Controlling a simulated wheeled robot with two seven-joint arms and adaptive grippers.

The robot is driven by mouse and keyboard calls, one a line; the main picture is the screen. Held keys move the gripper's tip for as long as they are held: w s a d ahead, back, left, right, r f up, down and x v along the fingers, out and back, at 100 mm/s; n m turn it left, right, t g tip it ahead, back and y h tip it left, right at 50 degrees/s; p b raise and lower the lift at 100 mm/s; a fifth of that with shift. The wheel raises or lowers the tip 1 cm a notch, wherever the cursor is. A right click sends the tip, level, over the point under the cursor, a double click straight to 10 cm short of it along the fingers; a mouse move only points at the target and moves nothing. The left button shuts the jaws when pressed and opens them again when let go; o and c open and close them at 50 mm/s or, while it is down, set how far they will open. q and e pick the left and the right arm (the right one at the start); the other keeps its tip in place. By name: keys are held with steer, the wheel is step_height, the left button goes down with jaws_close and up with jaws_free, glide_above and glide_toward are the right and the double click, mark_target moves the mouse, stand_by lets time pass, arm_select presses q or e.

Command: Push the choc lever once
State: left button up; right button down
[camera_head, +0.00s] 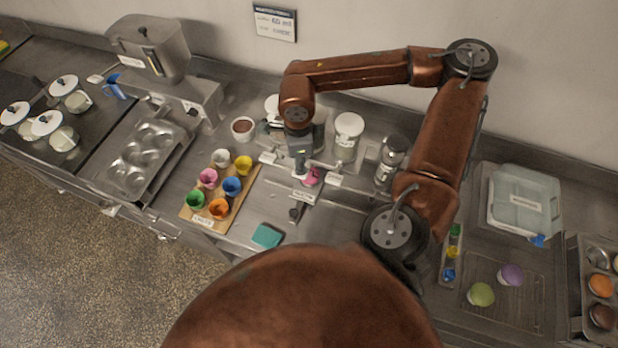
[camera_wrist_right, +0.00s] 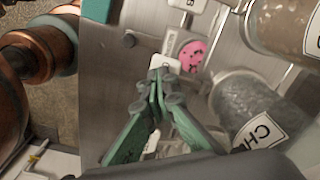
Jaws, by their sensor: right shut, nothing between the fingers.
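A row of small white lever tabs sits at the front of the topping jars; their lettering is too small to tell which is choc. In the head view one tab (camera_head: 267,157) is left of my right gripper (camera_head: 299,172) and another (camera_head: 335,180) is right of it. In the wrist view my right gripper (camera_wrist_right: 160,82) is shut and empty, its green fingertips at a white tab (camera_wrist_right: 165,62); I cannot tell whether they touch. My left gripper is out of view.
A dark jar (camera_head: 391,160) and a white-lidded jar (camera_head: 348,135) stand behind the tabs. A board of coloured cups (camera_head: 240,195) lies left, a bowl of brown filling (camera_head: 242,128) behind it. A teal cloth (camera_head: 266,236) lies in front. A clear lidded box (camera_head: 523,200) is at right.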

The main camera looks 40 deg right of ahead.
steer(key=shift+r, duration=0.1)
steer(key=shift+r+p, duration=1.05)
steer(key=shift+r, duration=0.9)
step_height(320, 180, up, 6)
steer(key=p, duration=0.3)
stand_by(0.4)
